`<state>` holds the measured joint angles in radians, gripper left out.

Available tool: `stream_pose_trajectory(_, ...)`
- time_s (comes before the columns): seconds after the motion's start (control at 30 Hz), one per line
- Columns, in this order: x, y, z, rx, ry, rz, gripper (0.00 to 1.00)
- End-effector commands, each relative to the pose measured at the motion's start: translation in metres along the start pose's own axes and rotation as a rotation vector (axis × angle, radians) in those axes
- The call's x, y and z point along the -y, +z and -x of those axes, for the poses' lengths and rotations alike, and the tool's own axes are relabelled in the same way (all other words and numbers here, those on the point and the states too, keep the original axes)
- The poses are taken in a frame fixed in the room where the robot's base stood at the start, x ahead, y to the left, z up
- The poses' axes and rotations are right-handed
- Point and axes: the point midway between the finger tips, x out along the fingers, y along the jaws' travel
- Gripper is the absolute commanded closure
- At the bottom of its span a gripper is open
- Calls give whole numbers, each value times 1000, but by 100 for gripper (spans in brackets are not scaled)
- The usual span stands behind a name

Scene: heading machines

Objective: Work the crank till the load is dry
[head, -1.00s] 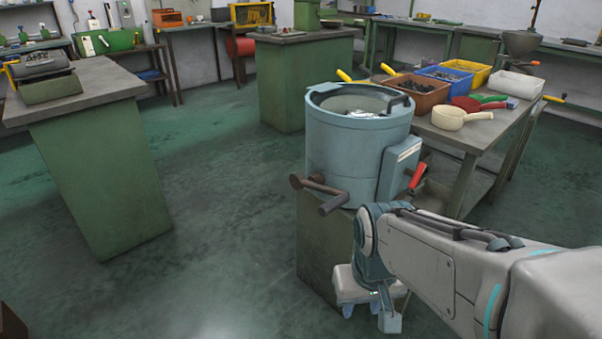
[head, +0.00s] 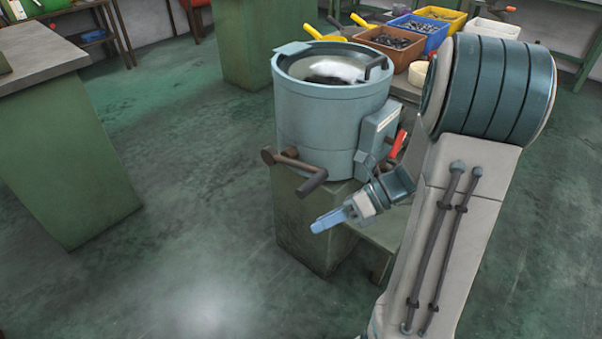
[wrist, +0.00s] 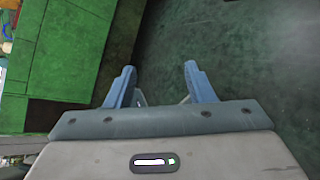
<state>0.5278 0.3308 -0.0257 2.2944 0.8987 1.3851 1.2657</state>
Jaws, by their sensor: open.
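A blue-grey spin dryer drum (head: 325,125) stands on a green pedestal (head: 305,230). Its top is open, and a pale, shiny load (head: 335,70) shows inside, too unclear to name. The crank (head: 300,166) sticks out low on the drum's front, with a dark handle pointing to the lower right. A red-handled lever (head: 397,143) is on a box at the drum's right side. My gripper (head: 325,222) is just below and right of the crank handle, apart from it. In the wrist view my gripper (wrist: 158,85) is open and empty, with floor between its fingers.
A table behind the drum holds an orange bin (head: 392,47), a blue bin (head: 420,30), a yellow bin (head: 440,16) and a white tray (head: 493,28). A green bench (head: 60,150) stands at the left. The floor (head: 190,220) between bench and pedestal is clear.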

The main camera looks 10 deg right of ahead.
Motion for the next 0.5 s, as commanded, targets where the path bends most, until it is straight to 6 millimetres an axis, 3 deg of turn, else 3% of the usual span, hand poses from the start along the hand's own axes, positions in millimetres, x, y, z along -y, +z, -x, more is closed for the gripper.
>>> stream_pose_trajectory(0.1, 30, 10, 26, 238, 47, -355, 51)
stream_pose_trajectory(0.2, 54, 14, 47, 405, 103, -586, 51)
stream_pose_trajectory(0.4, 83, 12, 77, 604, 198, -842, 51)
stream_pose_trajectory(0.5, 88, 13, 80, 638, 218, -885, 51)
